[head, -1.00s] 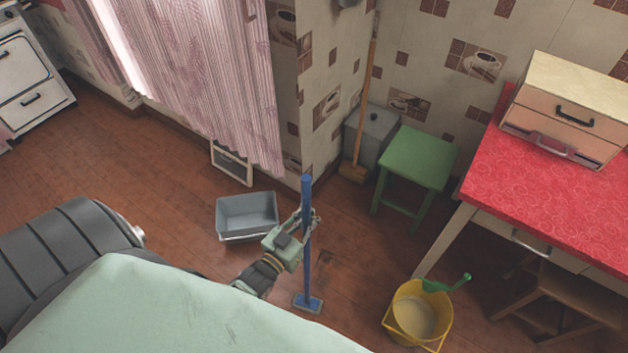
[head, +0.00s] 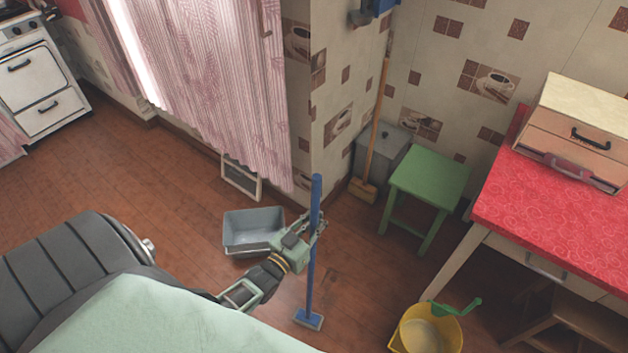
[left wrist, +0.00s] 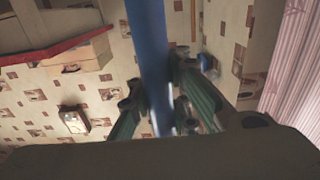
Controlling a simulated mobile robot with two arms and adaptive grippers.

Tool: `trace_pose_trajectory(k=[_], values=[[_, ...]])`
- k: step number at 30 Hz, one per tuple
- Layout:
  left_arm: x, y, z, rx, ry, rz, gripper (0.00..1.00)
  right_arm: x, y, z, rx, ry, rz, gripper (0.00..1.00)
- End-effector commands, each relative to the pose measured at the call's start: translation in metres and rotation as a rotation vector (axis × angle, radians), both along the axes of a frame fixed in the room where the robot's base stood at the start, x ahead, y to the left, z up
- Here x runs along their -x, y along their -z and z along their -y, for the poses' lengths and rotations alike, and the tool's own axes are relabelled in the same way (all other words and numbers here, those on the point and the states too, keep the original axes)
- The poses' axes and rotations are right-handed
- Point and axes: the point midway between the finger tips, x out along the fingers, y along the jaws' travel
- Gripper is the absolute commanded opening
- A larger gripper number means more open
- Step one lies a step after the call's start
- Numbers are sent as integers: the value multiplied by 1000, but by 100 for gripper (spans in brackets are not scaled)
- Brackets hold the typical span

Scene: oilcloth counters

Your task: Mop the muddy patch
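A blue mop (head: 313,275) stands nearly upright, its flat blue-grey head (head: 308,320) low at the floor; I cannot tell whether it touches. My left gripper (head: 317,228) is closed around its upper handle. In the left wrist view, the blue handle (left wrist: 150,50) runs between the fingers of the gripper (left wrist: 165,100). A faint darker patch (head: 335,280) shows on the brown floor just right of the mop; its outline is unclear. My right gripper is not in view.
A grey basin (head: 252,247) lies behind the gripper. A yellow bucket (head: 402,340) with a green-handled thing stands at front right. A green stool (head: 430,172), a broom (head: 375,130) and a red table (head: 550,215) are at right. Floor (head: 130,185) at left is clear.

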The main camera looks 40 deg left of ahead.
Motion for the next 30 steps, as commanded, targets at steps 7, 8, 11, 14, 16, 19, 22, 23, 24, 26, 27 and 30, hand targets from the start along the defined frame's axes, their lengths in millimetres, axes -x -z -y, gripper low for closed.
trace_pose_trajectory(k=[7,8,11,14,16,19,22,23,24,26,27,30], values=[[-12,1,0,-4,1,-2,0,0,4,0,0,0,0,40],[-12,1,0,-4,1,-3,0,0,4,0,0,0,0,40],[-12,2,0,-4,1,-3,0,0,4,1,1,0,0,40],[-13,2,1,-4,1,-4,0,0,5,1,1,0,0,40],[-15,2,1,-3,1,-3,0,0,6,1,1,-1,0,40],[-23,3,1,-3,1,-2,0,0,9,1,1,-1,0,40],[-34,2,1,-3,1,-2,0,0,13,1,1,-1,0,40],[-37,2,1,-3,1,-2,0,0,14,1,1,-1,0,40],[-41,2,1,-3,2,-1,0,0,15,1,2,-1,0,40],[-48,1,1,-3,2,-1,0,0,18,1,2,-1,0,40],[-51,1,1,-3,2,-1,0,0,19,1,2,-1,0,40],[-57,-1,1,-3,2,0,0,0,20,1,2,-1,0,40]])
